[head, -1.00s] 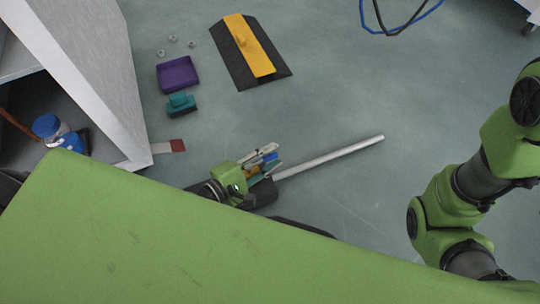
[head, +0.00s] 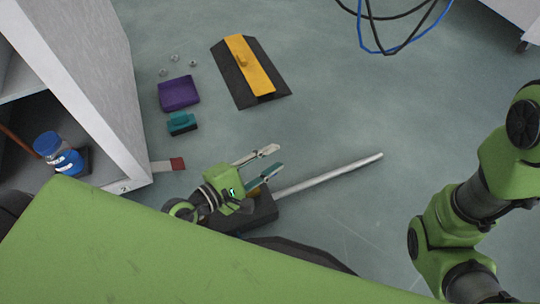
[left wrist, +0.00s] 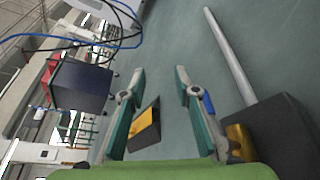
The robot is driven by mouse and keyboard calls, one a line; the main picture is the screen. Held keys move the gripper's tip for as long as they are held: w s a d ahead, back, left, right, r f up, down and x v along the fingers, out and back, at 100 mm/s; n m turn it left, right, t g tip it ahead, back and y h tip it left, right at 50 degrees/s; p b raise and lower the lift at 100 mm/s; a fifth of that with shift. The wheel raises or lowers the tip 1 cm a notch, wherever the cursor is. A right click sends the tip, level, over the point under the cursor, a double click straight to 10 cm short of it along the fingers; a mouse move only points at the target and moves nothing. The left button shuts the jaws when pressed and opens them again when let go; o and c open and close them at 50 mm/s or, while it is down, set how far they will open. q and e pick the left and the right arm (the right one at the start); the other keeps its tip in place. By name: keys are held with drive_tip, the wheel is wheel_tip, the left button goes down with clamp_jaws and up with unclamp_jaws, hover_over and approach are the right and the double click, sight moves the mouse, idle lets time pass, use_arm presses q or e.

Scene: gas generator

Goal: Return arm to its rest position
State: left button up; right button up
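My left gripper (head: 274,159) is low in the middle of the head view, just beyond the edge of my green body. Its two fingers are spread apart with nothing between them. The left wrist view also shows the open fingers (left wrist: 160,75), with floor between and beyond them. My right arm (head: 465,205) is bent at the right side of the head view, and its gripper is out of the picture.
A dark block with a grey rod (head: 330,174) lies below and beside the left gripper. A black-and-yellow ramp (head: 250,70), purple tray (head: 179,93) and teal item (head: 182,123) are on the floor. A grey cabinet (head: 85,70) stands left; a blue-capped jar (head: 55,152) is inside.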

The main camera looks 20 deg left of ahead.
use_arm(q)
drive_tip(key=shift+r, duration=0.7)
